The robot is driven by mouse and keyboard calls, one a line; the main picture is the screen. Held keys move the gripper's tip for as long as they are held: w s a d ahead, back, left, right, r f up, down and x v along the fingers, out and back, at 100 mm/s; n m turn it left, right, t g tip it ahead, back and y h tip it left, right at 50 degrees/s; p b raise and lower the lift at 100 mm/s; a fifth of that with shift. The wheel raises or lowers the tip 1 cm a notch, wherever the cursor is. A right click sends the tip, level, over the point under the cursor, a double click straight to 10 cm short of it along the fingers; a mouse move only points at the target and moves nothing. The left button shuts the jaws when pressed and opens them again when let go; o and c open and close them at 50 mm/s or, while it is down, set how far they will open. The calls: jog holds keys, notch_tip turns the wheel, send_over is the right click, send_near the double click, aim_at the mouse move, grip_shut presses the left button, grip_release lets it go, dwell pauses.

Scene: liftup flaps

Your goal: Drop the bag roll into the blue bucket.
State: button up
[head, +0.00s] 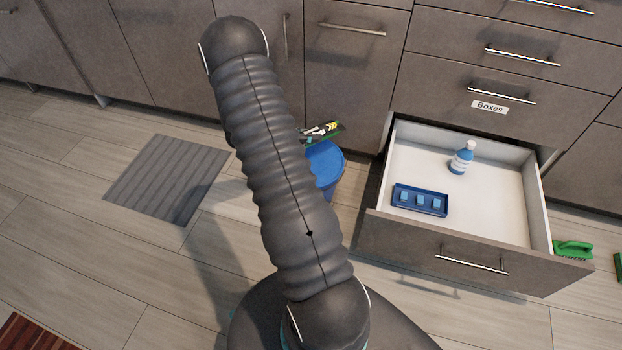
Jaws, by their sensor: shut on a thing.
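The blue bucket (327,168) stands on the floor in front of the cabinets, left of the open drawer. My arm hides its left part. A dark and green roll with yellow marks, which looks like the bag roll (326,130), shows at the bucket's far rim in the picture. Whether it is above the rim or touching it, I cannot tell. My gripper (305,134) is mostly hidden behind my arm; only a small part seems to show at the roll's left end, shut on it.
An open drawer (374,196) right of the bucket holds a blue-and-white bottle (462,158) and a blue tray (420,213) with small blue blocks. A green brush (573,250) lies right of the drawer. A grey mat (168,178) lies left on open floor.

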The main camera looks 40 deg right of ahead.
jog(key=shift+f+b, duration=1.95)
jog(key=shift+f, duration=0.95)
jog(key=o, duration=1.4)
jog(key=shift+o, duration=0.2)
jog(key=shift+w+a, duration=0.1)
jog(key=shift+a, duration=0.05)
jog(key=v, duration=1.1)
jog(key=shift+a+r, duration=0.25)
jog(key=shift+a, duration=0.05)
